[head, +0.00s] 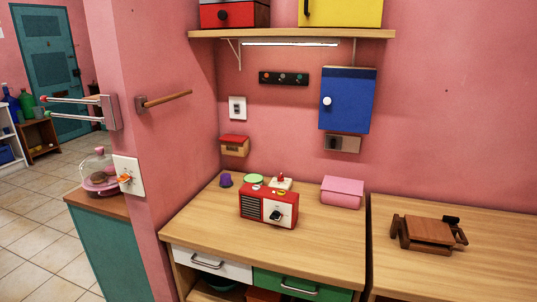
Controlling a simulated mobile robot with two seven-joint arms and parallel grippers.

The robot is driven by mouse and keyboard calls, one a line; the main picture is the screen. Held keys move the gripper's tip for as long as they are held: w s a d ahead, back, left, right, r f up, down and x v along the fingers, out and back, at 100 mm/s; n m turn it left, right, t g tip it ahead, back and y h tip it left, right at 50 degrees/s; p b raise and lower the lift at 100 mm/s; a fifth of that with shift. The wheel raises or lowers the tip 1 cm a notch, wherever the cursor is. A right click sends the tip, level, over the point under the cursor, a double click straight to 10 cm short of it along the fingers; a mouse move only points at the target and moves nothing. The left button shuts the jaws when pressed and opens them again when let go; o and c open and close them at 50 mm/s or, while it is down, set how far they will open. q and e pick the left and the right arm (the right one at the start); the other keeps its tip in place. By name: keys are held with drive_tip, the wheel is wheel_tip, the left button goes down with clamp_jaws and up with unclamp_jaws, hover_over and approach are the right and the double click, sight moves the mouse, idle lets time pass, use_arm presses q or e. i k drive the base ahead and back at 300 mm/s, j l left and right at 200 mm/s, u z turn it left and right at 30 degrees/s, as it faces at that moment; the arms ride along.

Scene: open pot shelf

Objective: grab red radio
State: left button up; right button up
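The red radio (254,205) stands upright on the light wooden top of the drawer counter (325,250). It has a dark slatted grille on its left front and a white panel with a dark knob on its right front. Small round pieces show on its top. Neither of my grippers is in the head view, and nothing is seen touching the radio.
Behind the radio are a purple cup (225,180), a green-topped round item (253,179) and a white item with a red top (281,183). A pink box (342,192) stands to its right. A brown wooden object (428,231) lies on the right counter. The counter before the radio is clear.

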sight(257, 206)
drive_tip(key=i+j, duration=0.2)
drive_tip(key=j, duration=0.2)
drive_tip(key=i+j, duration=0.2)
drive_tip(key=j, duration=0.15)
drive_tip(key=i+j, duration=0.2)
drive_tip(key=j, duration=0.2)
